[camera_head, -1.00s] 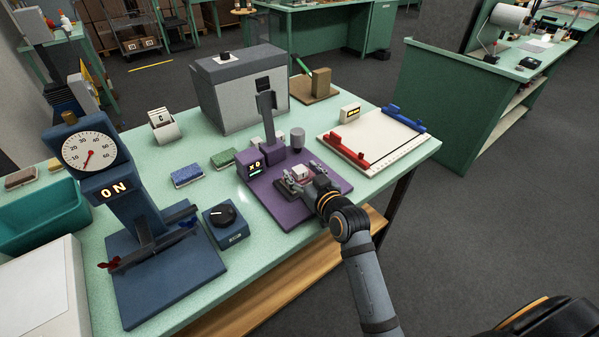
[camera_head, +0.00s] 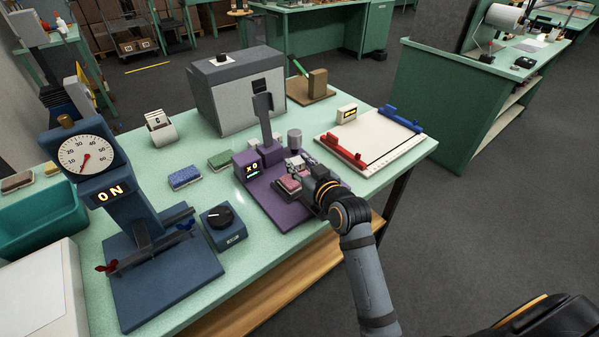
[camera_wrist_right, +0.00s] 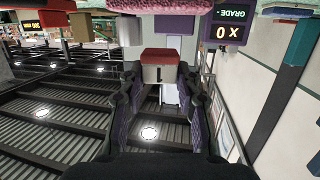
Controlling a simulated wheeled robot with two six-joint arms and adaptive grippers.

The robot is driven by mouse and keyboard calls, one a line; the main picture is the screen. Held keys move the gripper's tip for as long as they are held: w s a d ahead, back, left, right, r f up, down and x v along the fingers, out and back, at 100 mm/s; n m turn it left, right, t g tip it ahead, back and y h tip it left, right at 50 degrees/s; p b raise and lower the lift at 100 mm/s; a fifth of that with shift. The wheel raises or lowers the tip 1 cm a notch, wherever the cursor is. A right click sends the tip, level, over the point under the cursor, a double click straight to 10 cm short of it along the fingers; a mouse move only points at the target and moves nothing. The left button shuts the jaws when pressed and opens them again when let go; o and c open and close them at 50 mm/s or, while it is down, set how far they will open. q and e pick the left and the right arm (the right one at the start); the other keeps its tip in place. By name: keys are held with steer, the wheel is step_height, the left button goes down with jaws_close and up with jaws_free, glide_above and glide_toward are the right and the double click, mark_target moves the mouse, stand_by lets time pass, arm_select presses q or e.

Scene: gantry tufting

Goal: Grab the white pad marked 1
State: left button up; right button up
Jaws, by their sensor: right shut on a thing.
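My right gripper (camera_head: 298,168) reaches in over the purple stand (camera_head: 275,208). In the right wrist view its two fingers (camera_wrist_right: 165,95) are closed on the sides of a small block-shaped pad (camera_wrist_right: 157,73), whitish toward the camera with a red layer. In the head view the pad is mostly hidden by the gripper. A number on it is not legible. A pinkish-red pad (camera_head: 289,185) shows beside the gripper, low over the stand's base. The stand's display (camera_head: 252,169) reads X0. My left gripper is not in view.
A blue pad (camera_head: 185,177) and a green pad (camera_head: 222,159) lie left of the stand. A blue dial box (camera_head: 223,227) and a gauge press (camera_head: 135,200) stand further left. A white board with red and blue bars (camera_head: 374,145) lies to the right.

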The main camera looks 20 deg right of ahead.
mark_target(299, 164)
step_height(299, 164, up, 24)
steer(key=p, duration=0.2)
steer(key=shift+r, duration=0.25)
